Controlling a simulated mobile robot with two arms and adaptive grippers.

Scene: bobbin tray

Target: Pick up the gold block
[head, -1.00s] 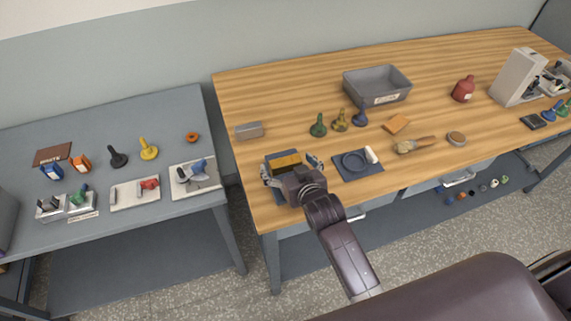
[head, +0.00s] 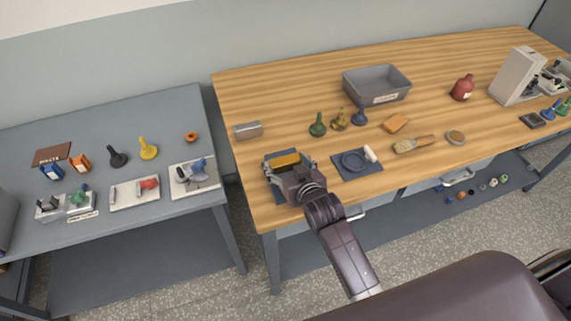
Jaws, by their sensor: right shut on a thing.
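The gold block (head: 285,159) is at the left end of the wooden table, between the fingers of my right gripper (head: 287,164). The gripper is shut on the block, with a finger at each side. Its palm and wrist hide the block's near side. A dark blue mat (head: 277,190) shows partly beneath the gripper. I cannot tell whether the block touches it. My left gripper is not in view.
On the wooden table (head: 300,88) are a grey bin (head: 377,84), several coloured bobbin-like pieces, an orange block (head: 396,123), a brush (head: 413,144) and a blue mat with a ring (head: 356,163). A metal block (head: 248,130) lies behind the gripper. A grey table (head: 110,215) stands left.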

